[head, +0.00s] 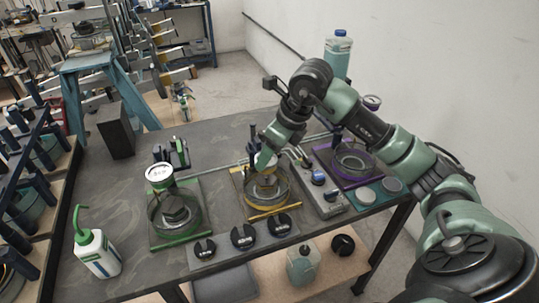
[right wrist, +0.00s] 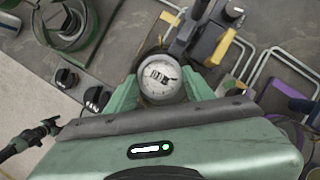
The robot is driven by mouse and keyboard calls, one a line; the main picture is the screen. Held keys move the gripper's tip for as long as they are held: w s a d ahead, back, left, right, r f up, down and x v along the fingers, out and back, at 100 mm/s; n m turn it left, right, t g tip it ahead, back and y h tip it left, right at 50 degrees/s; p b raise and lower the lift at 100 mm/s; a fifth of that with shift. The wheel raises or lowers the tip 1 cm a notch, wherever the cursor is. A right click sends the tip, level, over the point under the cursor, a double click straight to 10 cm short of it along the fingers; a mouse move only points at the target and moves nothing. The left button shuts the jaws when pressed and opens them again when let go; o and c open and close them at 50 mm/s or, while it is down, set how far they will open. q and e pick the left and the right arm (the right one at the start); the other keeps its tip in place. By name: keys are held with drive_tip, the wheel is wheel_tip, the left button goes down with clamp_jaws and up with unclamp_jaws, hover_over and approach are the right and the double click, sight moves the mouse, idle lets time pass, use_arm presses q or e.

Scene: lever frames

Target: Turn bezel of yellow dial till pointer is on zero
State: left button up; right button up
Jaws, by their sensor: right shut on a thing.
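The yellow dial's stand (head: 268,211) is on the grey bench, with a round glass-like ring on its yellow-edged base. My right gripper (head: 264,160) is over this stand and largely hides the dial in the head view. In the right wrist view the round white dial face (right wrist: 160,78) sits between the two green fingers of my right gripper (right wrist: 161,91), which are shut on its rim. Dark marks show on the face, but they are too small for me to tell pointer from zero. My left gripper is in neither view.
A green stand (head: 180,241) with a white dial (head: 159,173) is to the left, and a purple stand (head: 349,180) to the right. A squeeze bottle (head: 97,253) stands at the left front.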

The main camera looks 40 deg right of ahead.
drive_tip(key=o, duration=1.4)
drive_tip(key=shift+r, duration=0.1)
drive_tip(key=b+v, duration=0.1)
drive_tip(key=v, duration=0.6)
drive_tip(key=shift+s+d+r, duration=0.1)
drive_tip(key=shift+s+r, duration=0.05)
drive_tip(key=shift+r, duration=0.15)
